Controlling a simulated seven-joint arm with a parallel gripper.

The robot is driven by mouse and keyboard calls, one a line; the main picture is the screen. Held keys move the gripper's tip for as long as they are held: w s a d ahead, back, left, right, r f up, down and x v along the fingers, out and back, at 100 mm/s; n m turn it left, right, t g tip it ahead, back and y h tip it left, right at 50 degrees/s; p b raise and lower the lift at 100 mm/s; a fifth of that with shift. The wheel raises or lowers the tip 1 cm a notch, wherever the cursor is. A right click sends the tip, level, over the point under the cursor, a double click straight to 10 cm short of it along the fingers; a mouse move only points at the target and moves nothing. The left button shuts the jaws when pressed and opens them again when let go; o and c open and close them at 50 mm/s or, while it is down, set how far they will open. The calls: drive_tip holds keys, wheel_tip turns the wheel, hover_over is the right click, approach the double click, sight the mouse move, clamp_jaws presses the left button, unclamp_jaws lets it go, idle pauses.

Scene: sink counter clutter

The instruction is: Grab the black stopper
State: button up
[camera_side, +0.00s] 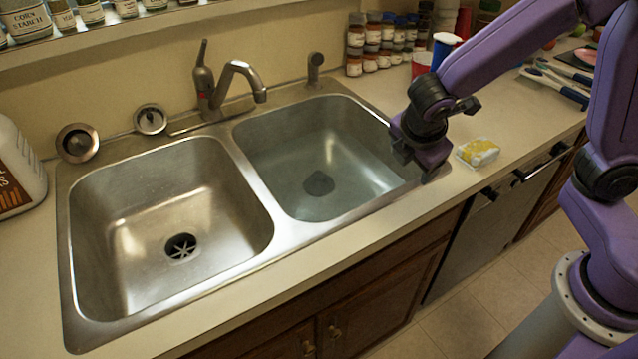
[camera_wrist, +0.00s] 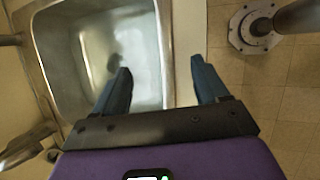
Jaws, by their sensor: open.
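A dark, round, flat piece, which looks like the black stopper (camera_side: 319,183), lies at the bottom of the right sink basin. It also shows as a dark patch in the wrist view (camera_wrist: 113,62), just left of the left finger's tip. My gripper (camera_side: 417,166) is above the right rim of that basin, to the right of the stopper and higher than it. In the wrist view my gripper (camera_wrist: 161,66) has its two fingers wide apart with nothing between them. The gripper does not touch the stopper.
The right basin (camera_side: 352,135) has steep walls. A faucet (camera_side: 236,80) stands behind the divider. The left basin (camera_side: 150,215) has an open drain. Two round metal strainers (camera_side: 77,142) (camera_side: 150,119) sit at the back left.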

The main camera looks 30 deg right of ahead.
drive_tip(key=w+a+f+n+t+h, duration=0.2)
drive_tip(key=w+f+n, duration=0.15)
drive_tip(key=w, duration=0.45)
drive_tip(key=w+a+f+n+t+h, duration=0.1)
drive_tip(key=w+a+f+n, duration=0.2)
drive_tip(key=w, duration=0.5)
drive_tip(key=n+t, duration=0.3)
drive_tip(key=n, duration=0.4)
hover_over(318, 178)
drive_tip(key=s+a, duration=0.2)
drive_tip(key=s, duration=0.1)
wheel_tip(318, 178, down, 10)
drive_tip(key=f, duration=0.1)
drive_tip(key=shift+w+a+f+h, duration=0.15)
drive_tip(key=shift+f+h, duration=0.25)
drive_tip(key=shift+f, duration=1.05)
wheel_tip(318, 178, down, 3)
drive_tip(key=shift+f, duration=0.1)
drive_tip(key=shift+x, duration=1.1)
drive_tip(key=shift+w+d+f, duration=0.15)
drive_tip(key=shift+w+d, duration=0.15)
drive_tip(key=c, duration=1.1)
